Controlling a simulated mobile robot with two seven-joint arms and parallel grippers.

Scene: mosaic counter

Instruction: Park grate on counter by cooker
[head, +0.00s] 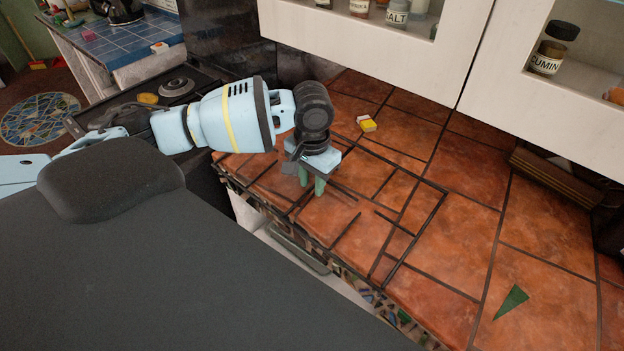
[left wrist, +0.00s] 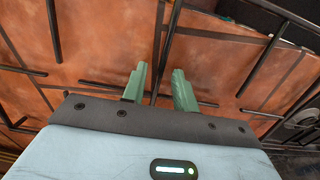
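The grate (head: 412,262) is a black frame with short inward bars. It lies flat over the orange tiled counter (head: 455,235), just right of the cooker (head: 205,80); a small gap under it cannot be ruled out. My left gripper (head: 313,187) points down over the grate's middle. In the left wrist view its green fingers (left wrist: 160,88) are apart, with a dark bar of the grate (left wrist: 164,45) running between them and clear space beside the bar. The grate's far left part is partly hidden behind my left arm. My right gripper is not in view.
A small yellow and white box (head: 367,124) lies behind the grate. A green triangular shard (head: 511,302) lies at the right front. A brown slatted item (head: 556,180) stands at the back right. White wall cabinets (head: 390,50) hang above. The counter right of the grate has free room.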

